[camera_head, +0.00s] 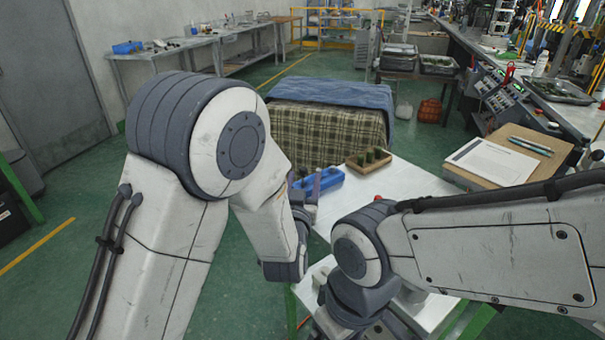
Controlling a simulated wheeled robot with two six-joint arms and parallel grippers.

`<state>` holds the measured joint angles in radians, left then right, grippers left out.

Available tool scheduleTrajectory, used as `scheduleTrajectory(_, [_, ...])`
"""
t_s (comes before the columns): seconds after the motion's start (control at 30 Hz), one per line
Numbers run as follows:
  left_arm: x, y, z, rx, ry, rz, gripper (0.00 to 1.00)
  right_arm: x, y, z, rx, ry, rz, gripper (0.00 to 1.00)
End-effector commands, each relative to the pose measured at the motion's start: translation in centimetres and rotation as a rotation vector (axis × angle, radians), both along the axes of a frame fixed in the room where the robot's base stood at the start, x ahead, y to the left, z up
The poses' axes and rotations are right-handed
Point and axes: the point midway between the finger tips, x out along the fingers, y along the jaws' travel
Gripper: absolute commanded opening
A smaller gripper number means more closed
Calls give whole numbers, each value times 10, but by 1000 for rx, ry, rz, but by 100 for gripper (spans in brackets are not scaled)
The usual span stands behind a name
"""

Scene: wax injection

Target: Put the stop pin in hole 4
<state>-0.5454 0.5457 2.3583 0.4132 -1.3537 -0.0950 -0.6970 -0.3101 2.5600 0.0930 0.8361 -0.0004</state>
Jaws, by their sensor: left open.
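My left gripper (306,186) is open over the white table, at the near left end of the blue tray (329,181). My left arm covers part of it, and I cannot tell whether it touches the tray. A wooden block (357,166) with several dark green upright pieces stands behind the tray. A small red thing (377,198) shows just above my right arm, mostly hidden. I cannot make out the stop pin or hole 4. My right arm reaches in from the right and bends down at the front of the table; its fingers do not show.
The white table (412,184) is clear to the right of the wooden block. Behind it stands a large box under a plaid cloth (325,125) and blue cover.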

Motion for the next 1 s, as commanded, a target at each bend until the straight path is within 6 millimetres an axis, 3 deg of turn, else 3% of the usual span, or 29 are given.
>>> scheduleTrajectory(0.3, [44,3,2,0,0,4,62,0,0,12,0,0,0,90])
scheduleTrajectory(0.6, [49,2,1,0,2,3,62,0,0,12,0,0,0,90])
scheduleTrajectory(0.67, [49,2,1,0,2,3,42,0,0,12,0,0,0,90])
scheduleTrajectory(0.77, [49,2,1,0,1,3,4,0,0,12,0,0,0,90])
scheduleTrajectory(0.8, [49,2,1,0,1,3,0,0,0,12,0,0,0,90])
scheduleTrajectory(1.0, [49,2,1,0,1,3,0,0,0,12,0,0,0,90])
